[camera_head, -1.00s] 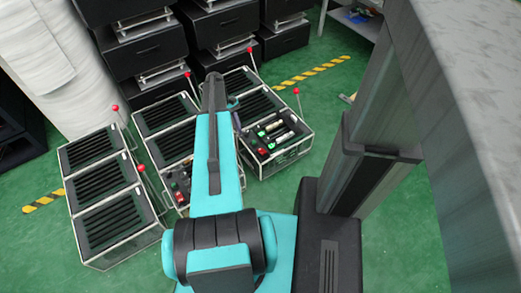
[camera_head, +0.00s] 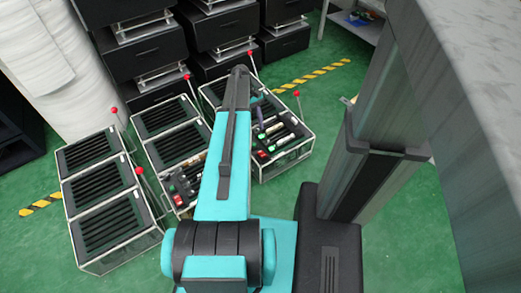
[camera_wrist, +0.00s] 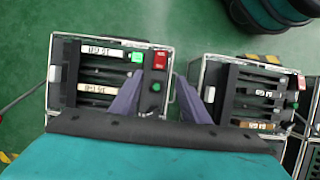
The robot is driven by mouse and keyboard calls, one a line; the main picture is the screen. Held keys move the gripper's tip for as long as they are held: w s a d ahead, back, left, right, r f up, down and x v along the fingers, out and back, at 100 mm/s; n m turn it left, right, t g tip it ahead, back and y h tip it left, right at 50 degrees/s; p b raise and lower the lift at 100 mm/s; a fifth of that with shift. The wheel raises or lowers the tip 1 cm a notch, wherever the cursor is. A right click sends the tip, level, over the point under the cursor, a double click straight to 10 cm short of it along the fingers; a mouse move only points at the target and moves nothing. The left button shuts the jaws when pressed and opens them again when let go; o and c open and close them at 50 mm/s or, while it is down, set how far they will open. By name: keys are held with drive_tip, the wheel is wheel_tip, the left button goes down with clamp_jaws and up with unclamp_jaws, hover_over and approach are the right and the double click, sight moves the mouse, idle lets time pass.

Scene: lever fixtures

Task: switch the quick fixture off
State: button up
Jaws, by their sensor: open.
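Several framed fixtures with black slats and red-knobbed levers stand on the floor in the head view; I cannot tell from a label which is the quick fixture. The right fixture (camera_head: 283,152) has pale cylinders and red and green controls at its near end. In the wrist view, the left fixture (camera_wrist: 92,70) shows labelled pale bars, a lit green part (camera_wrist: 137,57), a red switch (camera_wrist: 160,61) and a small green button (camera_wrist: 155,87). My gripper (camera_wrist: 160,80) is open, its purple fingers spread above this fixture's control end.
A second fixture (camera_wrist: 262,94) lies to the right in the wrist view. In the head view, red-knobbed levers such as this one (camera_head: 297,94) rise beside the fixtures. Black cabinets (camera_head: 225,35) stand behind.

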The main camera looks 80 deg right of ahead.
sight(262, 154)
drive_tip(key=b+x, duration=0.3)
drive_tip(key=x, duration=1)
drive_tip(key=shift+w+f, duration=0.1)
drive_tip(key=shift+f, duration=0.05)
drive_tip(key=c, duration=1.1)
drive_tip(key=shift+o, duration=0.2)
drive_tip(key=shift+a+t+h, duration=0.1)
drive_tip(key=shift+t+h, duration=0.2)
drive_tip(key=shift+s+a+r+t+h+p, duration=0.25)
drive_tip(key=shift+s+t+h+p, duration=0.1)
drive_tip(key=shift+t+h, duration=0.3)
drive_tip(key=shift+s+a+f+t+h, duration=0.1)
drive_tip(key=shift+s+a+t+h, duration=0.1)
drive_tip(key=shift+t+h, duration=0.6)
drive_tip(key=shift+s+h+b, duration=0.1)
drive_tip(key=shift+h+b, duration=0.25)
drive_tip(key=shift+b, duration=0.05)
drive_tip(key=shift+t, duration=0.25)
